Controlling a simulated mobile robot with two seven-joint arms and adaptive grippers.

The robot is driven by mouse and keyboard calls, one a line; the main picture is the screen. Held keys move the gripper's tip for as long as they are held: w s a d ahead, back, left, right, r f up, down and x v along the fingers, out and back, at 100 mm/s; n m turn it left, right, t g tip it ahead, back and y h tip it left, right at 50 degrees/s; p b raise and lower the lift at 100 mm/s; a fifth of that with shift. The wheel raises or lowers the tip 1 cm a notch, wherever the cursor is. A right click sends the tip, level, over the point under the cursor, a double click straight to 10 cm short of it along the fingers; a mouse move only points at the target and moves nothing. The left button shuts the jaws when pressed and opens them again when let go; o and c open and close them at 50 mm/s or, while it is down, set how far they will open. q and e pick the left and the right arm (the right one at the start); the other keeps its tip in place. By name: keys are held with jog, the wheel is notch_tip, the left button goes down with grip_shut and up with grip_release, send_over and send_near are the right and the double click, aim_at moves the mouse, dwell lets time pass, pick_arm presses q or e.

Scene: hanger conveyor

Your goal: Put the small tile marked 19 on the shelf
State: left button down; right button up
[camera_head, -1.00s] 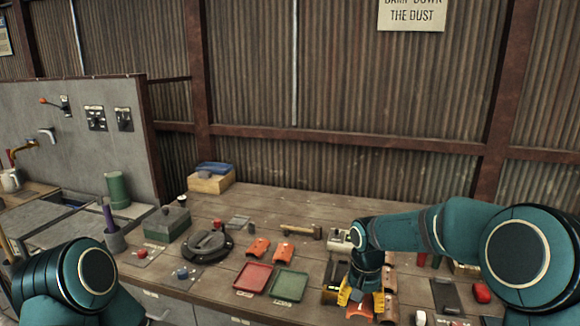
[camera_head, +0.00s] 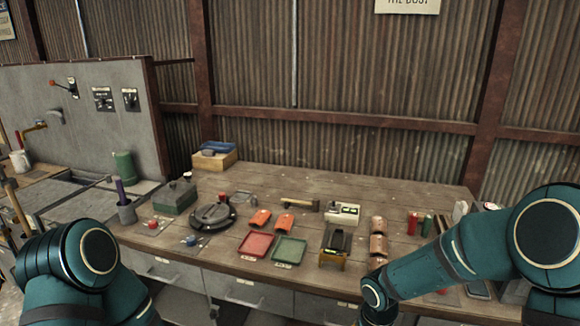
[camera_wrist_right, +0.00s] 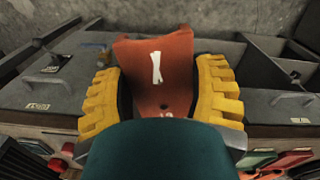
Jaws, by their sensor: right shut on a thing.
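In the right wrist view, my right gripper (camera_wrist_right: 160,78) has its yellow fingers on both sides of a curved orange-red tile (camera_wrist_right: 155,95) and is shut on it. The tile has a white mark on its face and a small, partly hidden number below that looks like 19. It is held off the bench. In the head view, my right forearm reaches to the bottom edge, and the gripper and tile are below the picture. My left arm shows at bottom left, but its gripper is out of view. I cannot make out a shelf.
Two orange tiles (camera_head: 272,220) lie behind a red tray (camera_head: 256,244) and a green tray (camera_head: 290,250) on the wooden bench (camera_head: 330,185). Brown tiles (camera_head: 377,243) lie in a column beside a black stand (camera_head: 336,240). The bench's back middle is mostly clear.

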jog(key=s, duration=0.1)
jog(key=s+f, duration=0.1)
jog(key=shift+s+a+f+n, duration=0.1)
jog(key=shift+s+f+n, duration=0.1)
jog(key=shift+s+n, duration=0.1)
dwell(0.5)
